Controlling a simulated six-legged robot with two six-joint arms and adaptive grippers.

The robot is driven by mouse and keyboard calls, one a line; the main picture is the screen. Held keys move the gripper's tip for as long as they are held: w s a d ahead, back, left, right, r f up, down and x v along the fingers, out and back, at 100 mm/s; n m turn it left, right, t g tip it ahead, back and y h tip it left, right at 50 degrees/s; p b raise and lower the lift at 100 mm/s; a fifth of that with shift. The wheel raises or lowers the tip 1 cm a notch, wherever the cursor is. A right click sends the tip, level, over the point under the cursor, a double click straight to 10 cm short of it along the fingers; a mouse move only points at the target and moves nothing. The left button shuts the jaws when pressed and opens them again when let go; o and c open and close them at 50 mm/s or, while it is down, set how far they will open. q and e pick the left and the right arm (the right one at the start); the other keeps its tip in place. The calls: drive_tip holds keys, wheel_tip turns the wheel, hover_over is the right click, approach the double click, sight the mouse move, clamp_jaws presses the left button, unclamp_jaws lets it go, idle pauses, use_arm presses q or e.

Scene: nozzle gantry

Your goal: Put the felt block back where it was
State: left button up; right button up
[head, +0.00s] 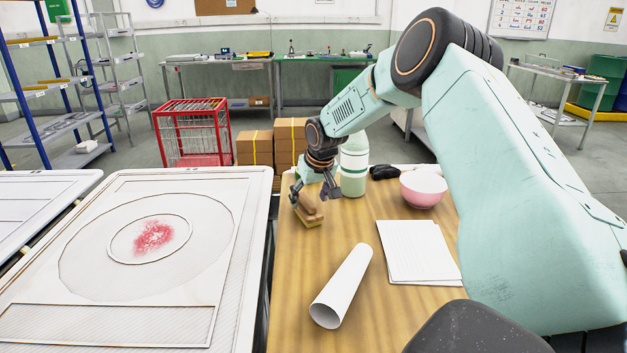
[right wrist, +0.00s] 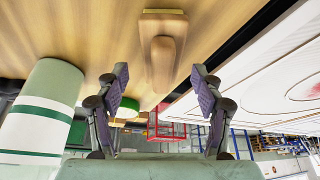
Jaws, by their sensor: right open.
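The felt block (head: 312,216) is a light tan block with a brown rounded handle on top. It rests on the wooden table near its left edge. In the right wrist view the block (right wrist: 176,15) is at the top centre, with its handle (right wrist: 162,62) pointing toward my gripper. My right gripper (head: 312,190) is open and empty at the block. In the wrist view its two fingers (right wrist: 160,75) stand either side of the handle's end, with gaps on both sides. The felt underside is hidden. My left gripper is not in view.
A white bottle with green bands (head: 354,165) stands close right of my gripper. A pink bowl (head: 423,187), a dark object (head: 384,172), paper sheets (head: 418,252) and a rolled sheet (head: 342,287) are on the table. A white panel (head: 225,290) with a red smear (head: 153,236) lies left, across a gap.

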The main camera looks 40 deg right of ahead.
drive_tip(key=p+v, duration=0.1)
drive_tip(key=v, duration=0.9)
drive_tip(key=shift+a, duration=0.2)
drive_tip(key=shift+d, duration=0.1)
drive_tip(key=shift+r, duration=0.1)
